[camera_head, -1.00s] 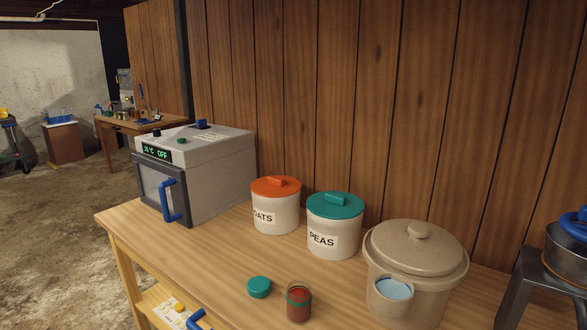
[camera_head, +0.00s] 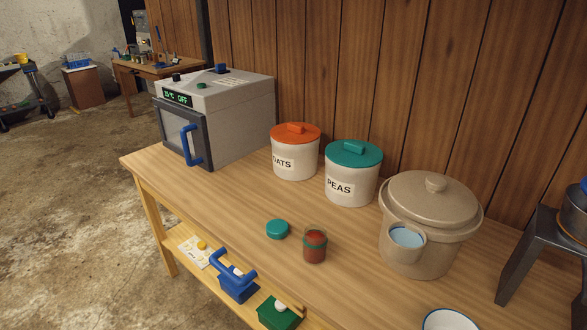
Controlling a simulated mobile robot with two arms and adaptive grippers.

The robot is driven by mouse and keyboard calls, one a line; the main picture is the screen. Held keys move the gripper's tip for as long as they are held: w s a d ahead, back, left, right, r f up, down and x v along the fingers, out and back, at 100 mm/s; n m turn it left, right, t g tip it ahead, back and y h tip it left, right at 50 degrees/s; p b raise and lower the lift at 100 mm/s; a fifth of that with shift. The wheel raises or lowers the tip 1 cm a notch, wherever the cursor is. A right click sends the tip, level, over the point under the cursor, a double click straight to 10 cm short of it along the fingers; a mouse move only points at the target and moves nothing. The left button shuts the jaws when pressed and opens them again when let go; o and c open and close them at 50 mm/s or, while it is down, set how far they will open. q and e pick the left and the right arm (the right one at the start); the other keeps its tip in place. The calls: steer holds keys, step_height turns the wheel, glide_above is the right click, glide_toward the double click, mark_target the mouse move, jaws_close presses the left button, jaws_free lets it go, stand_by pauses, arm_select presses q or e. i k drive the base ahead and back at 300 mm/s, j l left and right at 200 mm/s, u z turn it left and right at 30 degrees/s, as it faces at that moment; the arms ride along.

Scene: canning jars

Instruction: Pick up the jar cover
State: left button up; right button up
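The jar cover (camera_head: 277,229) is a small round teal lid. It lies on the wooden table, just left of an open-looking glass jar (camera_head: 315,245) with red contents and a green band. The cover and the jar are apart. Neither of my grippers is in the head view.
Canisters marked OATS (camera_head: 295,153) and PEAS (camera_head: 352,174) stand behind, with a beige lidded crock (camera_head: 428,220) to the right. A grey oven (camera_head: 215,118) stands at the table's left end. A white bowl (camera_head: 449,320) is at the front. The table (camera_head: 225,196) is clear left of the cover.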

mark_target(277, 229)
steer(key=k+j+u, duration=0.1)
steer(key=u, duration=0.25)
steer(key=k+j+u, duration=0.1)
steer(key=j+u, duration=0.25)
steer(key=k+j+u, duration=0.1)
steer(key=u, duration=0.25)
